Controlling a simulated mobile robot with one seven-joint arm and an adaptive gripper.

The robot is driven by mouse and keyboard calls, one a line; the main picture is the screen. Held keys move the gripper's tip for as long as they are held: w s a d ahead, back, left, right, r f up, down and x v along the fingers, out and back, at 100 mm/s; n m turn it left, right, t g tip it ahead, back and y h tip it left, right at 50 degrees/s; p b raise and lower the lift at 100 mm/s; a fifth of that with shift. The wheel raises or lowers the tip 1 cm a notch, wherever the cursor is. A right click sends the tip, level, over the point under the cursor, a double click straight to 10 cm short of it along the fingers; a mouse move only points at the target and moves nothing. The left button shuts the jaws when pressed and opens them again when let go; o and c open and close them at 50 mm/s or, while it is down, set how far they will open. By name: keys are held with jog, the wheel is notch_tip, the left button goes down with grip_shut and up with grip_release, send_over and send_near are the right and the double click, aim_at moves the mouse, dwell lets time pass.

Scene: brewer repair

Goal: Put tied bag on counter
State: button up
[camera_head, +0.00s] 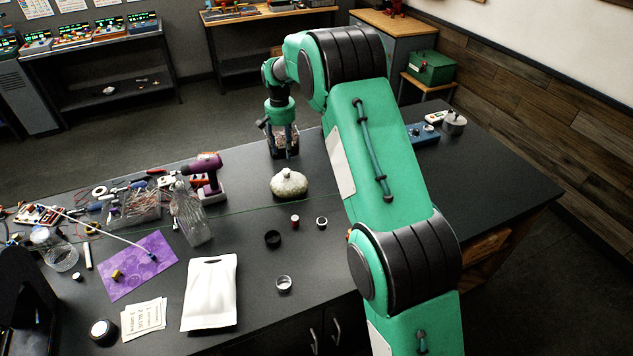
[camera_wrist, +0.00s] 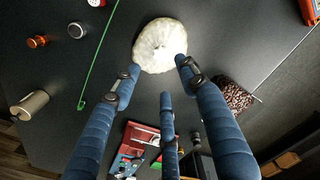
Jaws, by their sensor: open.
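The tied bag (camera_head: 289,184) is a small, pale, rounded sack with a narrow top, sitting on the dark counter (camera_head: 255,255). My gripper (camera_head: 283,140) is above the counter, just behind the bag in the head view. In the wrist view the bag (camera_wrist: 160,44) lies beyond the fingertips, between the left and right fingers. My gripper (camera_wrist: 158,77) is open and its fingers are spread and empty. I cannot tell whether any finger touches the bag.
A container of dark beans (camera_wrist: 232,96) stands near the bag. A green line (camera_wrist: 100,55) crosses the counter. A white pouch (camera_head: 210,292), clear bottle (camera_head: 190,215), purple drill (camera_head: 208,175) and small rings and caps lie around. The counter's right part is mostly clear.

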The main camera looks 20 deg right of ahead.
jog(key=s+a+r+n+t, duration=0.2)
jog(key=s+a+r, duration=0.1)
jog(key=s+r, duration=2.15)
jog(key=s+a+r+n+t, duration=0.1)
jog(key=s+r, duration=0.1)
jog(key=s, duration=0.6)
jog(key=s+a+r+t, duration=0.1)
jog(key=s+r, duration=0.1)
jog(key=s, duration=0.6)
jog(key=s+f+n+t, duration=0.1)
jog(key=s+f, duration=0.3)
jog(key=s, duration=1.2)
jog(key=shift+s+a+n, duration=0.15)
jog(key=shift+a+n, duration=0.15)
notch_tip(320, 180, down, 9)
jog(key=b, duration=0.9)
